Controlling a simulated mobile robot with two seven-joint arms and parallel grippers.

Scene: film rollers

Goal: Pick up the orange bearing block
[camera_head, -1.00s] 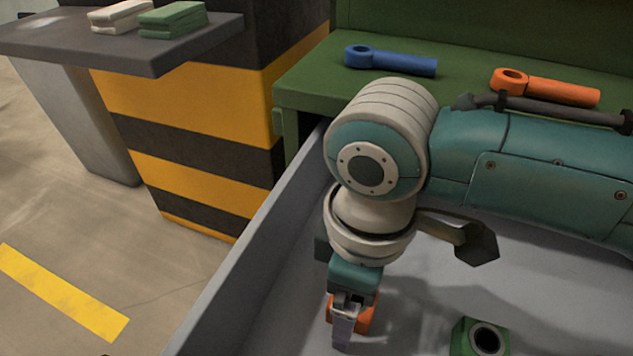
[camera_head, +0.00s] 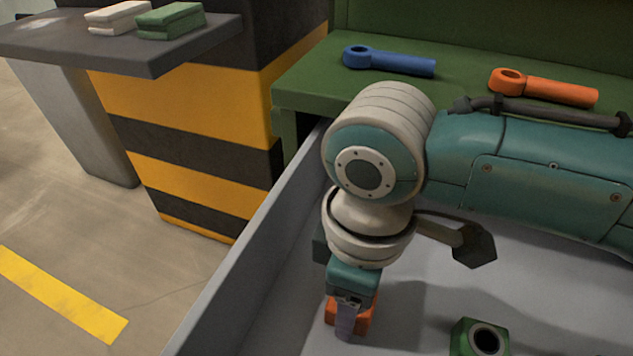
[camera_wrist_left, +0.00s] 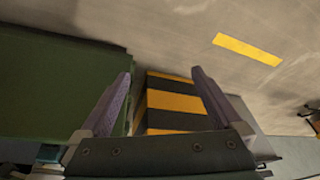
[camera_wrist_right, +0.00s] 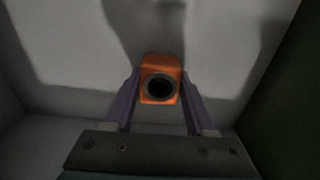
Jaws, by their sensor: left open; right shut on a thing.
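The orange bearing block (camera_head: 361,318) sits low in the grey bin, partly hidden behind my right gripper (camera_head: 346,320) in the head view. In the right wrist view the orange bearing block (camera_wrist_right: 161,68) shows its dark round bore, between the two fingers of my right gripper (camera_wrist_right: 160,100). The right gripper is shut on it. My left gripper (camera_wrist_left: 160,80) is open and empty in the left wrist view, above the floor and a striped pillar. The left gripper is outside the head view.
A green bearing block (camera_head: 465,338) lies in the grey bin (camera_head: 255,270) to the right. A blue rod (camera_head: 400,63) and an orange rod (camera_head: 555,91) lie on the green bench (camera_head: 300,90) behind. A dark shelf (camera_head: 170,55) holds white and green blocks at left.

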